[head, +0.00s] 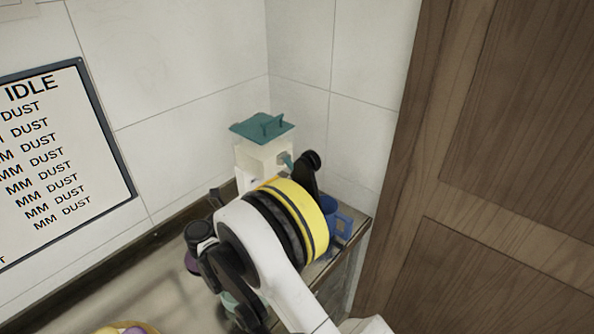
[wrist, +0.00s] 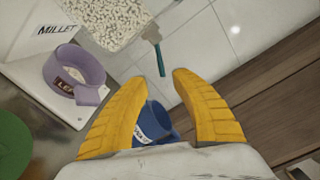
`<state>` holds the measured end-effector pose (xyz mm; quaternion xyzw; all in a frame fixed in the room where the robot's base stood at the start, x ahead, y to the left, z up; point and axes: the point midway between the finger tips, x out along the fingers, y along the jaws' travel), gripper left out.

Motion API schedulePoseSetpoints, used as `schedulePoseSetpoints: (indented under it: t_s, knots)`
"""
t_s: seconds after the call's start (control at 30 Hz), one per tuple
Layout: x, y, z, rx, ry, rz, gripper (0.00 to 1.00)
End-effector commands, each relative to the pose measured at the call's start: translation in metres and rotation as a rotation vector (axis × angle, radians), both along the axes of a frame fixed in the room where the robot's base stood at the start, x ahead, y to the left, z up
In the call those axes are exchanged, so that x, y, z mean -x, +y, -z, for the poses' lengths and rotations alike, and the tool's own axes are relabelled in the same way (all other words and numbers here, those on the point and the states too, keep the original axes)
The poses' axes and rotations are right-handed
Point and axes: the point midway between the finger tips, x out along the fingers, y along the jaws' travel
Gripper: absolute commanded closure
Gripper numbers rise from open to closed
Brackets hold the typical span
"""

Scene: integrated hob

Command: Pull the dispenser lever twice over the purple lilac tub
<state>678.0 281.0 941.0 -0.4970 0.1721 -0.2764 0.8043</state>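The dispenser (head: 262,158) has a cream body and a teal lid and stands in the wall corner. In the wrist view its clear hopper (wrist: 115,20) holds pale grains. Its teal lever (wrist: 161,60) hangs just beyond my fingertips, apart from them. The purple lilac tub (wrist: 90,92) has a partly readable label and sits on a white base, left of my gripper.
A blue mug (wrist: 154,120) stands beyond my fingers, partly hidden by them; it also shows in the head view (head: 341,222). A MILLET sign (wrist: 57,28) is by the tub. A green round thing (wrist: 12,145) lies lower left. A wooden panel (head: 500,170) closes the right side.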

Motion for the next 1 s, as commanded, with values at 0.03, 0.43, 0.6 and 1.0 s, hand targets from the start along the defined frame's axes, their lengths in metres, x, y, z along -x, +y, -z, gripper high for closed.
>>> schedulePoseSetpoints:
  t_s: [0.03,0.43,0.6,1.0]
  knots:
    - [-0.006,-0.006,0.001,0.0,0.0,0.004,0.69]
    - [-0.065,-0.052,0.001,0.002,-0.001,0.001,0.69]
    - [-0.078,-0.061,-0.001,0.002,-0.001,-0.001,0.69]
    - [-0.08,-0.063,-0.002,0.002,-0.001,-0.001,0.91]
